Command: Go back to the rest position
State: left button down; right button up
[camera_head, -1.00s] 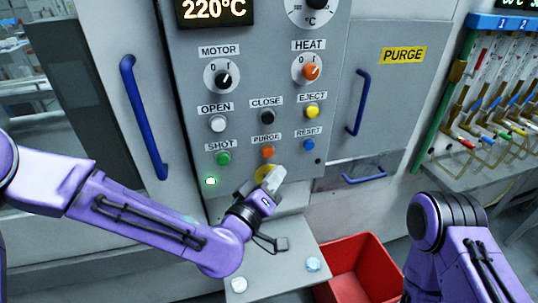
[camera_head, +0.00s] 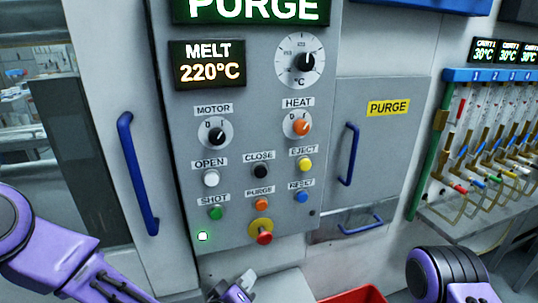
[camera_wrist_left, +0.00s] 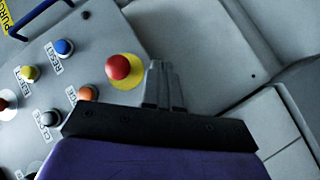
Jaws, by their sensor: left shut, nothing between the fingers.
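My left gripper (camera_head: 240,284) is at the bottom of the head view, below the control panel (camera_head: 232,135). In the left wrist view its fingers (camera_wrist_left: 163,85) are together with nothing between them. They are beside the red emergency button on its yellow ring (camera_head: 263,234), which also shows in the wrist view (camera_wrist_left: 118,67); the fingers look apart from it. My right arm (camera_head: 447,275) shows at the bottom right, but its gripper is out of view.
Blue door handles (camera_head: 138,175) and (camera_head: 349,153) stick out on both sides of the panel. A red bin (camera_head: 355,296) is on the floor at the bottom. A rack with hoses (camera_head: 490,130) stands at the right.

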pick_arm(q)
jog(key=s+a+f+n+g+y, duration=0.1)
jog(key=s+a+f+g+y, duration=0.2)
jog(key=f, duration=0.4)
jog(key=s+a+f+g, duration=0.1)
jog(key=s+a+f, duration=0.3)
jog(key=a+f, duration=0.15)
jog(key=s+a+f+g+y, duration=0.2)
jog(key=s+a+f+g, duration=0.1)
jog(key=s+a+f, duration=0.4)
jog(key=s+a+f+g+y, duration=0.3)
jog(key=s+a+f, duration=0.3)
jog(key=s+a, duration=0.3)
jog(key=s, duration=0.4)
jog(key=shift+s+f+m+y, duration=0.25)
jog(key=shift+f+m+y, duration=0.05)
jog(key=shift+f, duration=0.05)
